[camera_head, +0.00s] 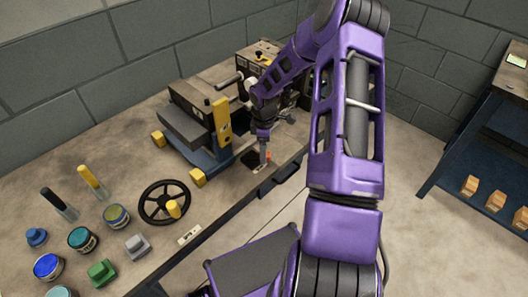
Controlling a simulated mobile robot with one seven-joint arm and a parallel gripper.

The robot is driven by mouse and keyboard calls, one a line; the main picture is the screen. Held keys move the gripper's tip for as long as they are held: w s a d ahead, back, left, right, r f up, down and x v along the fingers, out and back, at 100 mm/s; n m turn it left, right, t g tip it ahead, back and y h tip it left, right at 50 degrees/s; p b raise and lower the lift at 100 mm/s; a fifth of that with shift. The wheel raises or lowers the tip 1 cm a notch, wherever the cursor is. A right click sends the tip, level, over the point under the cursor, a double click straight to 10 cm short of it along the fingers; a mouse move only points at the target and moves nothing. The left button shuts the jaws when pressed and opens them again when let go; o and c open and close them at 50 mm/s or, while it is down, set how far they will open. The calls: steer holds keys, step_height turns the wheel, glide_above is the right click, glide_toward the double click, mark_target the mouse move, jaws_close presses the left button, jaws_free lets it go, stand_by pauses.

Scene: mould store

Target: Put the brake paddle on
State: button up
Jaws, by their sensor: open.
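My gripper (264,152) points down over the front edge of the workbench (130,160), to the right of the wheeled machine. A small orange-red piece (268,155) shows right at its fingertips; it may be the brake paddle, but it is too small and too covered to be sure. I cannot tell whether the fingers touch it. A dark square (250,158) lies on the bench just left of the fingers. The gripper is open, with nothing visibly held.
The machine has a yellow upright bar (222,120) and yellow wheels (198,178). A black handwheel (164,203) stands to its left, with several paint tins, blocks and two handled tools beyond. A blue-edged bench (470,130) with wooden blocks stands at right. Floor between is clear.

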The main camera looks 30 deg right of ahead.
steer(key=shift+f, duration=0.4)
steer(key=shift+c, duration=0.3)
jaws_close()
